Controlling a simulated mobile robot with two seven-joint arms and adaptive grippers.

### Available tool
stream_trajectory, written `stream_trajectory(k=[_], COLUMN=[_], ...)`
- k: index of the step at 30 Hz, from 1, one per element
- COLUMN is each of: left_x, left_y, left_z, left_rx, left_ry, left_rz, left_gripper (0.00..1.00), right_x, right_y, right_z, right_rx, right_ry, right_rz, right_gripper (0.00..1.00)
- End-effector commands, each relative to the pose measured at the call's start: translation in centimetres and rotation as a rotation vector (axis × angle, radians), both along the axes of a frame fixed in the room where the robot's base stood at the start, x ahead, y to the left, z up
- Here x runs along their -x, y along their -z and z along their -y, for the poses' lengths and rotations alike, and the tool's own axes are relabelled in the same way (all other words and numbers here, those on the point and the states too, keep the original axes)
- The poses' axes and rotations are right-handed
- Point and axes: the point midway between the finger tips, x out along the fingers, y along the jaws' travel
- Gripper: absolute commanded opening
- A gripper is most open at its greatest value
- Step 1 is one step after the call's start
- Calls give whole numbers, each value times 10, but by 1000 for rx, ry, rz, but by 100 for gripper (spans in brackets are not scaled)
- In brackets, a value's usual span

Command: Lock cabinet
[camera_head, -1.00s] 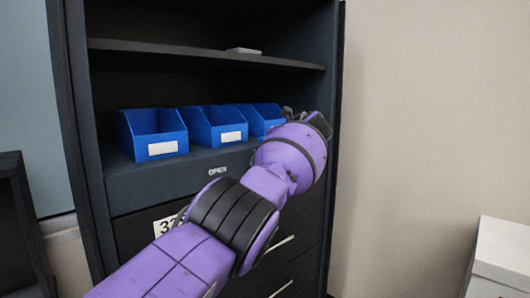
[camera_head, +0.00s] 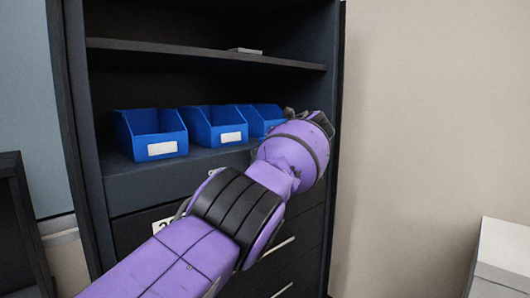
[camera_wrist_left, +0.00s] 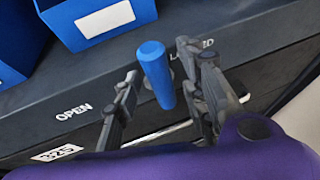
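The dark cabinet (camera_head: 150,186) has open shelves above and closed drawers below. In the left wrist view, a blue cylindrical handle (camera_wrist_left: 155,72) stands out from the cabinet's front ledge, near the LOCKED label (camera_wrist_left: 190,50), which is partly covered. The OPEN label (camera_wrist_left: 73,112) is farther left. My left gripper (camera_wrist_left: 160,92) is open, with one finger on each side of the handle. A gap shows on the left finger's side; contact on the right side is unclear. In the head view, my purple left wrist hides the handle and most of the gripper. My right gripper is out of view.
Several blue bins (camera_head: 152,134) sit on the shelf just above the ledge, close to my wrist. A flat grey object (camera_head: 244,51) lies on the upper shelf. A white box (camera_head: 500,255) stands at lower right. Bare wall lies right of the cabinet.

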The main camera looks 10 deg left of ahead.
Motion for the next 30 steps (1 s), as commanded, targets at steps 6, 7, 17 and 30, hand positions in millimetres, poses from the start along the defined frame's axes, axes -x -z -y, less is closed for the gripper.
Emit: stream_trajectory(k=[6,7,17,30], left_x=[1,1,20,77], left_y=[-2,-3,-12,-43], left_z=[2,2,18,64], left_rx=[0,1,2,1], left_ry=[1,1,3,1], left_rz=[4,5,4,2], left_gripper=[38,38,38,38], right_x=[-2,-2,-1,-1], right_y=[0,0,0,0], right_z=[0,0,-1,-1], right_rx=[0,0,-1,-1], right_ry=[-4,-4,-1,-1], right_rz=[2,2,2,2], right_gripper=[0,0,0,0])
